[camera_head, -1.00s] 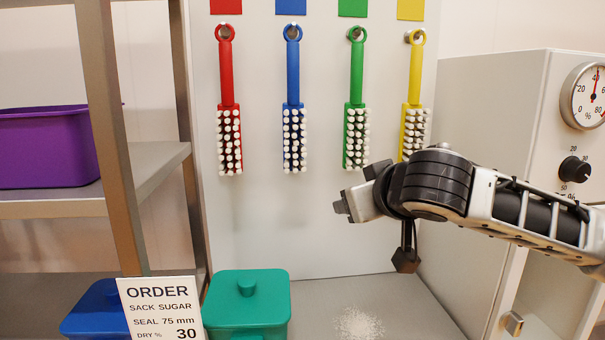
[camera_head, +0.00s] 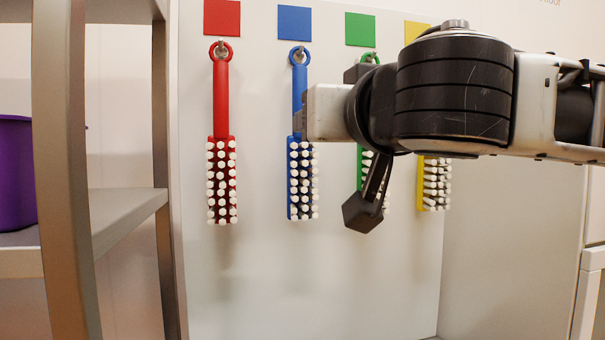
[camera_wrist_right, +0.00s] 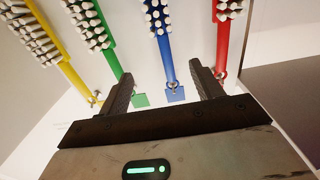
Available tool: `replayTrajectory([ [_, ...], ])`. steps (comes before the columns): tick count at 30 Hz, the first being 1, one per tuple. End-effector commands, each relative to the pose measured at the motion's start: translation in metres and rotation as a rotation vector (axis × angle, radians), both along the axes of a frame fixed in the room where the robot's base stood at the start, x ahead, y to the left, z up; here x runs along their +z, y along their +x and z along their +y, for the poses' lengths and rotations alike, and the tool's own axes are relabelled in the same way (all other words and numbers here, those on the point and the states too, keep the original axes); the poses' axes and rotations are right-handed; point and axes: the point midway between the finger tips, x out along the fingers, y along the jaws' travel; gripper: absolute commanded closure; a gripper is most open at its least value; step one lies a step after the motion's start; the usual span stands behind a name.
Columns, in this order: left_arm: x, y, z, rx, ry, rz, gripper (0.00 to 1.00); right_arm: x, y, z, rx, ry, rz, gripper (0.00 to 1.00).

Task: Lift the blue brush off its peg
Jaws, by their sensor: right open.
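The blue brush (camera_head: 302,180) hangs by its ring on a peg (camera_head: 299,52), bristle block down, under a blue square. My right gripper (camera_head: 301,122) is at its handle in the head view, covering part of the handle's right side. In the right wrist view, my right gripper (camera_wrist_right: 164,84) is open, its two fingers apart. The blue brush's handle (camera_wrist_right: 168,62) runs down the picture between the finger lines, with its ring end near the blue square. I cannot tell whether a finger touches it. My left gripper is not in view.
A red brush (camera_head: 222,180) hangs to the left. A green brush (camera_head: 366,170) and a yellow brush (camera_head: 434,185) hang to the right, partly hidden by my right arm. A metal shelf (camera_head: 105,225) with a purple bin (camera_head: 15,175) stands at the left.

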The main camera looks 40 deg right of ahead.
Motion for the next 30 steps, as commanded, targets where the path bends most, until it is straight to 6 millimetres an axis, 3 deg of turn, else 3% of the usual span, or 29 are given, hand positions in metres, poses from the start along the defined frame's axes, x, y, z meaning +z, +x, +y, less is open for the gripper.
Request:
replayTrajectory([
  [1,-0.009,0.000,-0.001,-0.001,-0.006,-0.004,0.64,-0.013,0.000,0.000,0.000,0.000,0.001,0.35],
  [3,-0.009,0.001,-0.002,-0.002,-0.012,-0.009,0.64,-0.018,0.000,0.000,0.000,0.000,0.001,0.35],
  [10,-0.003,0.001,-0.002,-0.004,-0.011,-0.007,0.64,-0.016,0.017,-0.009,-0.002,0.003,0.005,0.35],
  [30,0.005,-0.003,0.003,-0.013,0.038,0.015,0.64,-0.015,0.125,-0.069,-0.002,-0.001,0.004,0.35],
])
